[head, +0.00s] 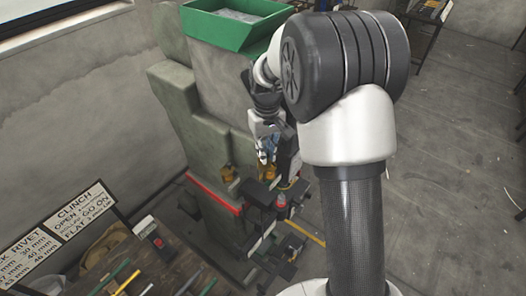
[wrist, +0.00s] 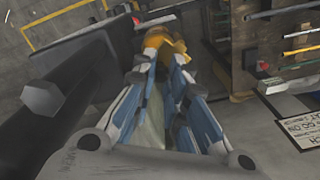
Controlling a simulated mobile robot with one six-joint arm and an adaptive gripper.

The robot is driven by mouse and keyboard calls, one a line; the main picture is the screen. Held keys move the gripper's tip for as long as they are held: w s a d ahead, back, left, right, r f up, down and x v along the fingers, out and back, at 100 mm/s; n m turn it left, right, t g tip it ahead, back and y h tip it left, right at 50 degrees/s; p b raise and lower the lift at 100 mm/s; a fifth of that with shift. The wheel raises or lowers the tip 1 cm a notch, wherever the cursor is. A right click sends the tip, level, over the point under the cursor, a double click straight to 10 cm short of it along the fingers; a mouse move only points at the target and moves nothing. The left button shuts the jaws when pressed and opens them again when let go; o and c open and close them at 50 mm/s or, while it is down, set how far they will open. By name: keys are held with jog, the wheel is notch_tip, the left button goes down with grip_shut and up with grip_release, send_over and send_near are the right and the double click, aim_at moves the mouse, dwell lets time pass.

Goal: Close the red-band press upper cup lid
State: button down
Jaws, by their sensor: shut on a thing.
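The grey-green press (head: 205,125) with a red band (head: 212,194) round its lower body stands left of my arm in the head view. My gripper (head: 266,156) is in front of the press. Its fingers are shut on a brass-coloured piece (wrist: 163,40), which looks like the upper cup lid and shows at the fingertips in the wrist view. In the head view that piece (head: 267,170) is partly hidden by the fingers. Another brass-coloured part (head: 229,174) sits on the press to its left. I cannot tell the lid's angle.
A green hopper (head: 235,25) tops the press. Black tooling with a red knob (head: 281,199) sits just below my gripper. A workbench with tools (head: 130,275) and a rivet sign (head: 60,232) stand at the lower left. Floor to the right is open.

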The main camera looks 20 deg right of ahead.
jog(key=m, duration=0.3)
jog(key=d+m, duration=0.1)
jog(key=shift+s+m, duration=0.3)
jog(key=shift+s, duration=0.05)
jog(key=shift+s+d+m+b, duration=0.15)
jog(key=shift+s+m+b, duration=0.05)
jog(key=shift+m, duration=0.6)
jog(key=shift+s+d+m+b, duration=0.15)
jog(key=shift+m+b, duration=0.05)
jog(key=shift+m, duration=0.6)
jog(key=c, duration=1.6)
grip_release()
jog(key=shift+s, duration=0.1)
jog(key=shift+o, duration=0.2)
notch_tip(320, 180, up, 8)
jog(key=shift+s, duration=0.1)
